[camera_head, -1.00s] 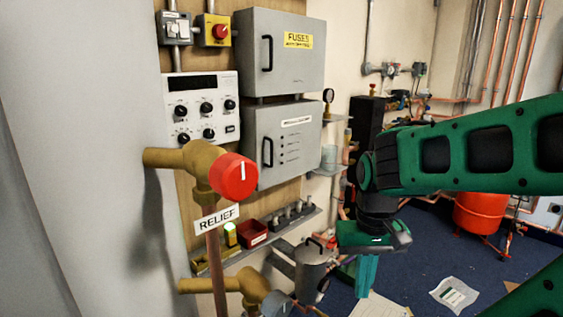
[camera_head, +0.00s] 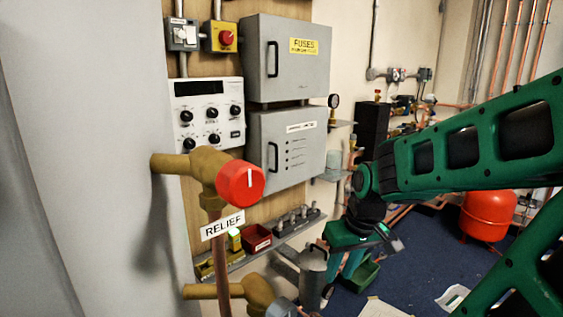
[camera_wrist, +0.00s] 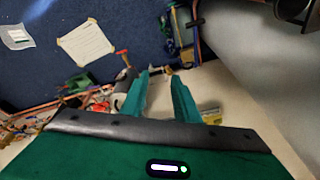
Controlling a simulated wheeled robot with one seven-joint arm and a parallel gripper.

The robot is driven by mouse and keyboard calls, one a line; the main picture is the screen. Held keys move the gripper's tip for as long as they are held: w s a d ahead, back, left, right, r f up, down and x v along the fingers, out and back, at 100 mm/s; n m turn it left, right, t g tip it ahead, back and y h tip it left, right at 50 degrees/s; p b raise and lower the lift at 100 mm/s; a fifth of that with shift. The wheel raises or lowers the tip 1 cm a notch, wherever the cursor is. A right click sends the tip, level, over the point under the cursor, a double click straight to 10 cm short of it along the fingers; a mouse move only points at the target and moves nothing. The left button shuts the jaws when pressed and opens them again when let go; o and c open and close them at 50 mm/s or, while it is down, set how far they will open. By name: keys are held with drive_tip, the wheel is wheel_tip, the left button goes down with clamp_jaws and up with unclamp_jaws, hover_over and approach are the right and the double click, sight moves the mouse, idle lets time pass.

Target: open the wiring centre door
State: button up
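Two grey wall boxes hang one above the other. The upper box (camera_head: 300,65) has a yellow FUSES label. The lower box (camera_head: 300,160) has a white label too small to read and a column of small dark marks; it appears to be the wiring centre. Its door is shut, with a black vertical handle (camera_head: 274,156) at the left side. My gripper (camera_head: 345,268) is below and right of the lower box, pointing down, apart from the handle. In the wrist view my gripper (camera_wrist: 158,78) has its two green fingers apart with nothing held between them. Neither box shows in the wrist view.
A brass relief valve with a red knob (camera_head: 241,184) stands in front, left of the lower box. A shelf with a red bin (camera_head: 257,238) runs below the boxes. A metal canister (camera_head: 312,272) stands near my gripper. Papers (camera_wrist: 86,42) lie on the blue floor.

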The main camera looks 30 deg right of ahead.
drive_tip(key=w+a+n+t+y, duration=0.15)
drive_tip(key=w+n+t, duration=0.3)
drive_tip(key=w, duration=0.95)
drive_tip(key=m+t+h, duration=0.2)
drive_tip(key=t, duration=0.9)
approach(277, 159)
drive_tip(key=w, duration=0.8)
drive_tip(key=shift+w+d+r, duration=0.1)
drive_tip(key=shift+w+r, duration=0.1)
drive_tip(key=shift+w, duration=0.15)
drive_tip(key=shift+n, duration=0.25)
clamp_jaws()
